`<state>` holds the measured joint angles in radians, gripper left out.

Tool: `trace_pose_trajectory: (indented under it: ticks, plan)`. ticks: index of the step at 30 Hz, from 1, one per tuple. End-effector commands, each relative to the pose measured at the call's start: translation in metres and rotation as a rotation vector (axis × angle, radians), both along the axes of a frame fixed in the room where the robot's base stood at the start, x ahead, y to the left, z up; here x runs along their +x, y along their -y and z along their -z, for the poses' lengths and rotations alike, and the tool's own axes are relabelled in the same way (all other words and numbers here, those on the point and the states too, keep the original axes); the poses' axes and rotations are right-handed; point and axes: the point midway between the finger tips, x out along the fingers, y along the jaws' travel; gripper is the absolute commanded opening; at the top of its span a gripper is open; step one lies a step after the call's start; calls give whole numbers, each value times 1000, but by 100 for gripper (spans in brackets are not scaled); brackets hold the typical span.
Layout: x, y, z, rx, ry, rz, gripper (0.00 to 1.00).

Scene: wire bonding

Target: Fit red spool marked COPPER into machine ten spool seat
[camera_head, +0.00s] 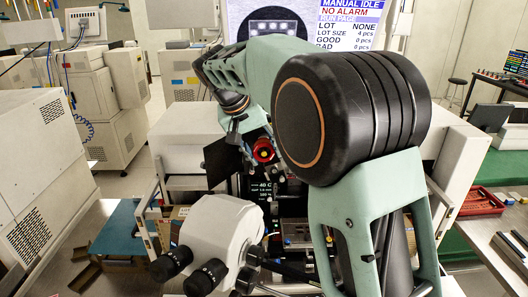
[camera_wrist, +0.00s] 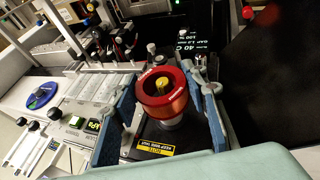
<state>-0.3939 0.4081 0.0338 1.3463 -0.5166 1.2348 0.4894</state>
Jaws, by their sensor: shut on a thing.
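The red spool (camera_wrist: 180,98) is a red ring in the middle of the wrist view, with small unreadable marks on its rim. My gripper (camera_wrist: 170,90) is shut on it, with one blue-padded finger at each side. A yellow-topped piece shows in the spool's bore, and a pale round part shows just below the spool. I cannot tell whether the spool touches the seat, which is hidden. In the head view the red spool (camera_head: 264,150) shows small beside my arm, above the machine's dark middle; my gripper (camera_head: 262,162) is partly hidden there.
A black block with a yellow label (camera_wrist: 160,148) lies below the spool. A control panel with lit green buttons (camera_wrist: 76,122) and a blue-green disc (camera_wrist: 42,96) are at left. A white microscope head (camera_head: 218,232) stands in front. A dark display (camera_head: 264,190) is close by.

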Motion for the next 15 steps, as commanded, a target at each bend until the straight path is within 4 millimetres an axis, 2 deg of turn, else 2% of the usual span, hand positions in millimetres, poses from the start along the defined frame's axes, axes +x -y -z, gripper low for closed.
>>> trace_pose_trajectory:
  ticks: [8,9,13,15]
  plan:
    - [8,0,-2,1,2,0,20]
    - [7,0,-1,1,3,-1,45]
    - [8,-1,-1,3,4,-2,59]
    - [8,-2,-1,4,4,-2,61]
